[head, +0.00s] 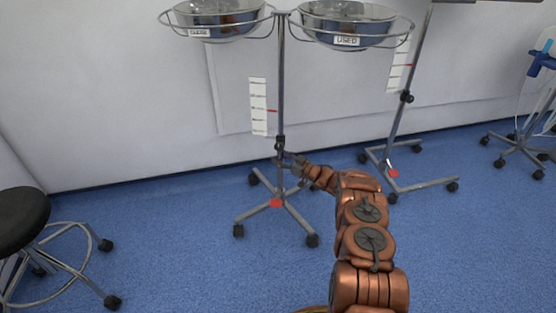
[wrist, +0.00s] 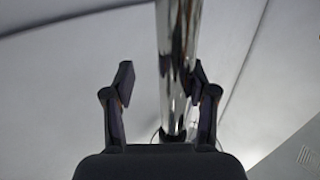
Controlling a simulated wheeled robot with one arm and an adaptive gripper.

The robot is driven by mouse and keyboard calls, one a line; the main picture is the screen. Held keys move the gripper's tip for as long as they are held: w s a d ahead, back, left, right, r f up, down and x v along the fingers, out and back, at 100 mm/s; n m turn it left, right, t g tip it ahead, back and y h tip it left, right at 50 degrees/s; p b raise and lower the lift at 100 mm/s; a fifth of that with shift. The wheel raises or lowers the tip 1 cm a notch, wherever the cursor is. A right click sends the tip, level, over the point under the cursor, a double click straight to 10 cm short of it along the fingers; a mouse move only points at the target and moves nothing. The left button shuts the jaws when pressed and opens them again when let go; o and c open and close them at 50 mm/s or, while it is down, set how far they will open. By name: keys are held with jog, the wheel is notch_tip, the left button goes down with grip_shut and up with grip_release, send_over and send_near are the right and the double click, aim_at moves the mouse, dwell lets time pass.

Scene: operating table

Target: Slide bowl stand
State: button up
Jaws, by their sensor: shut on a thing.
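The bowl stand (head: 282,85) is upright in the head view, with a chrome pole and a castored base on the blue floor. It carries two steel bowls in rings, a left one labelled "clean" (head: 215,20) and a right one labelled "used" (head: 345,28). My gripper (head: 287,163) reaches the pole from the right, just below the black clamp. The exact contact is dark and hard to see.
A black-topped stool (head: 20,222) stands at the left. Another wheeled stand (head: 404,110) is close on the right, and a further castored stand (head: 520,140) is at the far right. The wall (head: 120,110) is right behind. Blue floor (head: 190,270) is clear in front.

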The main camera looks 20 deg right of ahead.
jog(key=shift+o, duration=0.7)
jog(key=shift+d, duration=0.35)
jog(key=shift+a, duration=0.2)
jog(key=shift+a, duration=0.35)
jog(key=v, duration=1.2)
jog(key=shift+s, duration=0.1)
